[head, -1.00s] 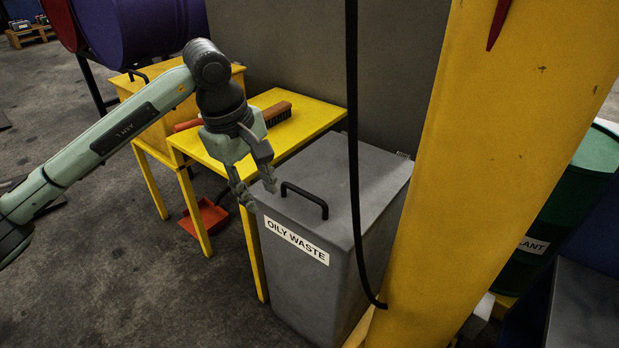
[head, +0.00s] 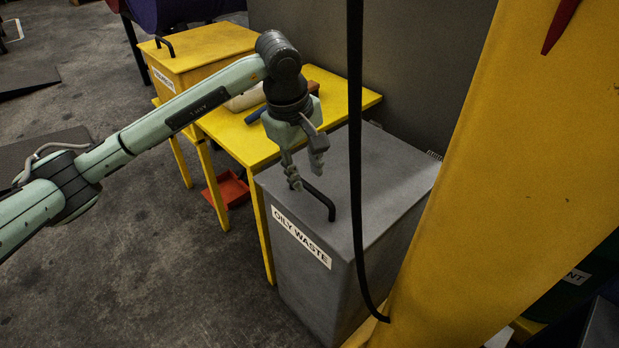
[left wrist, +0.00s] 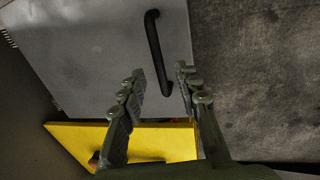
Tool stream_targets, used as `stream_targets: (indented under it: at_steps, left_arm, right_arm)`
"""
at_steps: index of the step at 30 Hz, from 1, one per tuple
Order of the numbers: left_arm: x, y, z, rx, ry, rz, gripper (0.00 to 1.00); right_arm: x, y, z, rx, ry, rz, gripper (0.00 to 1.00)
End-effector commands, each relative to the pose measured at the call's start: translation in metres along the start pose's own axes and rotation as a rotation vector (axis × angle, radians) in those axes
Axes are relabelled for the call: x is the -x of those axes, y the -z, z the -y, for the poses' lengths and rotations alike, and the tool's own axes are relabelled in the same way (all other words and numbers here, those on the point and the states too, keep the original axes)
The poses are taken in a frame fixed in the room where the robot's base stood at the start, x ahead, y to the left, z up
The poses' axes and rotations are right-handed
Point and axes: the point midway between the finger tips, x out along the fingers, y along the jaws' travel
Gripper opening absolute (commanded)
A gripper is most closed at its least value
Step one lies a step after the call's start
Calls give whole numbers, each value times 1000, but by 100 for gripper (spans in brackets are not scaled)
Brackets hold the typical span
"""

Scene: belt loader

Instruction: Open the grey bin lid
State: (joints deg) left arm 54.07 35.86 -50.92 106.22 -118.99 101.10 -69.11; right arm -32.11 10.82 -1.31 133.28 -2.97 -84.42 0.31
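The grey bin (head: 297,270) carries an "OILY WASTE" label on its front. Its flat grey lid (head: 385,180) lies shut on top, with a black bar handle (head: 325,205) near the front edge. The lid (left wrist: 85,50) and handle (left wrist: 154,45) also show in the left wrist view. My left gripper (head: 307,180) points down over the handle's left end and partly covers it in the head view. In the left wrist view its two fingers (left wrist: 160,74) are apart with the handle's near end between or just beyond them. I see no contact. My right gripper is out of view.
A black hanging cable (head: 356,130) passes in front of the bin. A large yellow column (head: 500,200) stands close on the right. A red tray (head: 232,190) lies on the floor.

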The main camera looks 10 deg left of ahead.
Motion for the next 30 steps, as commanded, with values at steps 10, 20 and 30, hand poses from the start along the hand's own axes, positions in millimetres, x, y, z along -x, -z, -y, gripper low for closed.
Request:
stream_targets:
  at_steps: [10, 20, 30]
  left_arm:
    - [-30, 0, 0, -1, -1, 0, 32]
    - [-30, 0, 0, -1, -1, 0, 18]
    - [-30, 0, 0, -1, -1, 1, 0]
  right_arm:
    - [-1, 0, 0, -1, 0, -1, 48]
    - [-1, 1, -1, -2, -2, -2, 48]
    - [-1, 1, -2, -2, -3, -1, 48]
